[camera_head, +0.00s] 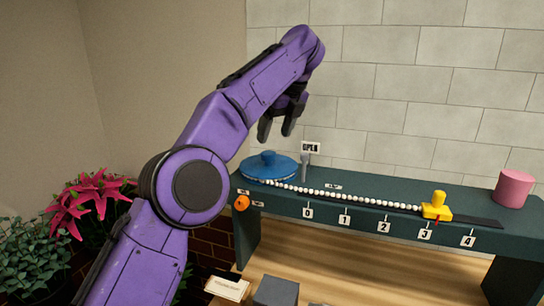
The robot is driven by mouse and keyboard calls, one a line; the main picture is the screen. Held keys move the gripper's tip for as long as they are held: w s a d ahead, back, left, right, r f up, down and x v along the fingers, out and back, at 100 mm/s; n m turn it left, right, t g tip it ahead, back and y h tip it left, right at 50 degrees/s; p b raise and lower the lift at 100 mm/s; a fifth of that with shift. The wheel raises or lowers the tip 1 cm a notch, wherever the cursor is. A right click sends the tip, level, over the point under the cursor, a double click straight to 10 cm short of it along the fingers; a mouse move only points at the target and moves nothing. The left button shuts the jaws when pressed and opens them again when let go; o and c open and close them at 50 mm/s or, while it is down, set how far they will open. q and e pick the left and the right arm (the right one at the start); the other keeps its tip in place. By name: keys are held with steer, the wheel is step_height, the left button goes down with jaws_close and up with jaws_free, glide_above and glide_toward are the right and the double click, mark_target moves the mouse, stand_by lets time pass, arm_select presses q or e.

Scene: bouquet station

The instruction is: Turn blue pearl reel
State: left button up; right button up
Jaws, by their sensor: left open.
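The blue pearl reel (270,166) lies flat at the left end of a dark green bench (350,195), with a small knob on top. My right gripper is not in view.
A post with an OPEN sign (310,148) stands just right of the reel. An orange knob (241,203) is on the bench's front left. A pink cylinder (514,188) stands at the right end. Pink flowers (92,200) are at the left. A grey block (276,291) sits below.

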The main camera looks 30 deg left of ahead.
mark_target(269, 153)
arm_select(q)
steer(key=x, duration=0.2)
steer(key=b+x, duration=0.1)
steer(key=x, duration=0.1)
steer(key=b+x, duration=0.1)
steer(key=x, duration=0.1)
steer(key=shift+w+f, duration=0.3)
steer(key=shift+w, duration=0.1)
steer(key=shift+s+r, duration=0.1)
steer(key=shift+s, duration=0.2)
steer(key=shift+w, duration=0.1)
jaws_close()
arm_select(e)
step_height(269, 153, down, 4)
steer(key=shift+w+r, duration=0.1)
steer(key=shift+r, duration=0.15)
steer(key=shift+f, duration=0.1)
